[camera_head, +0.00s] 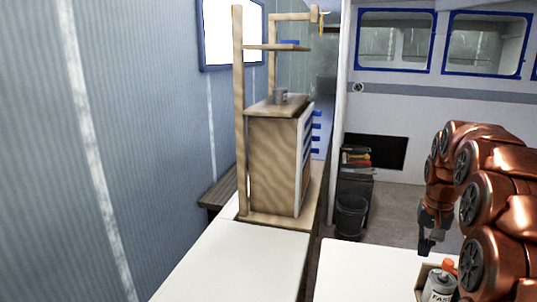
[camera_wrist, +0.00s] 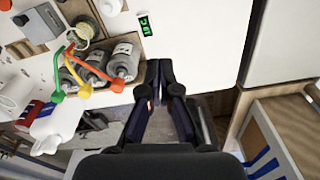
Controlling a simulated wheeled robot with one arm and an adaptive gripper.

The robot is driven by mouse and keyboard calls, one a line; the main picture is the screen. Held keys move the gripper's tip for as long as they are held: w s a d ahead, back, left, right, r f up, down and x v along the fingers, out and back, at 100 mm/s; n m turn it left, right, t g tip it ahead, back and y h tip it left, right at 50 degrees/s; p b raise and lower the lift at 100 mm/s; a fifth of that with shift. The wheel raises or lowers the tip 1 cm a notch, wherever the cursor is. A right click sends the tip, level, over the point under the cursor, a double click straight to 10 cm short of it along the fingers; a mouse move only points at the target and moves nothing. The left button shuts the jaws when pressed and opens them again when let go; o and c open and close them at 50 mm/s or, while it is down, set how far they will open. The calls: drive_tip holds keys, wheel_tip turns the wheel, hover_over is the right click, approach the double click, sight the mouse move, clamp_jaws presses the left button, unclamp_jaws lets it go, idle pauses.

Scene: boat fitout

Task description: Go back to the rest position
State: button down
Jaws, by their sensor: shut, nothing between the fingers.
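My copper-coloured arm reaches in from the right edge of the head view. My gripper (camera_head: 427,246) hangs from it, pointing down, above the far edge of the white worktop (camera_head: 360,272). In the wrist view my gripper (camera_wrist: 160,84) shows dark fingers with their tips together and nothing between them. The gripper is apart from the bottles near it.
A labelled bottle (camera_head: 439,284) with an orange cap stands in a box at lower right. The wrist view shows grey bottles (camera_wrist: 124,62) and a small green-display device (camera_wrist: 145,25). A wooden cabinet (camera_head: 275,165) stands left; a dark bin (camera_head: 351,217) stands behind.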

drive_tip(key=s+a+n+g, duration=0.1)
drive_tip(key=s+a+n, duration=0.2)
drive_tip(key=s+a, duration=1.15)
drive_tip(key=s+a+f+n, duration=0.1)
drive_tip(key=s+a+f, duration=0.2)
drive_tip(key=s, duration=0.7)
drive_tip(key=s+a+f+n+g, duration=0.1)
drive_tip(key=s+a+f, duration=0.2)
drive_tip(key=s, duration=0.6)
drive_tip(key=a, duration=0.2)
drive_tip(key=shift+s+a+n+g, duration=0.3)
drive_tip(key=shift+s+a, duration=0.05)
drive_tip(key=shift+f, duration=0.1)
